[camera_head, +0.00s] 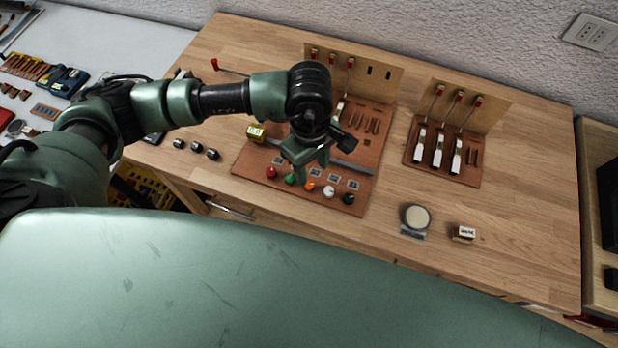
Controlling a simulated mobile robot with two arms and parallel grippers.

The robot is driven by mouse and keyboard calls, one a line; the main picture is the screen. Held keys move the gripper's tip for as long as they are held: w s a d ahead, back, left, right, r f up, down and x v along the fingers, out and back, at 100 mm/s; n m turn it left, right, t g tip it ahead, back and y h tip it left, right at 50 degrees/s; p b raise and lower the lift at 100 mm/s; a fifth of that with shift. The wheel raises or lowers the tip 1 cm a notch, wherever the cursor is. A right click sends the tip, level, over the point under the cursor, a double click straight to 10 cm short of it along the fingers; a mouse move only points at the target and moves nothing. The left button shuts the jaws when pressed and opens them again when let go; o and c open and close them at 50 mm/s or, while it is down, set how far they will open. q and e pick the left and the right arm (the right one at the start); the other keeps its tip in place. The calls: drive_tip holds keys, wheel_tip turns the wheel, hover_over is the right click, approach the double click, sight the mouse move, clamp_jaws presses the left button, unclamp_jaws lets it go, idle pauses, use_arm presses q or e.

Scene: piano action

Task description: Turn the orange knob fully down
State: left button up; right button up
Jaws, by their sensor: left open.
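The orange knob (309,186) sits in a row of knobs along the front of a brown board (347,208) on the wooden table. A green knob (290,179) and a red knob (271,172) are to its left. A white knob (328,191) and a black knob (348,198) are to its right. My left gripper (307,168) points down over the board, just behind the orange knob in the picture. It is open and holds nothing that I can see. Whether a fingertip touches the knob cannot be told. My right gripper is not in view.
Upright panels with red-tipped levers (458,96) stand at the back of this board and a second board (431,170). A yellow block (256,132) and small dark cylinders (196,146) are at left. A round dial (416,217) and small block (464,233) lie right.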

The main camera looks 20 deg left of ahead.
sight(309, 183)
use_arm(q)
drive_tip(key=shift+w+a+f, duration=0.15)
drive_tip(key=shift+a, duration=0.35)
wheel_tip(309, 183, down, 6)
drive_tip(key=shift+d+p, duration=0.1)
drive_tip(key=shift+p, duration=1.1)
drive_tip(key=shift+f, duration=0.75)
clamp_jaws()
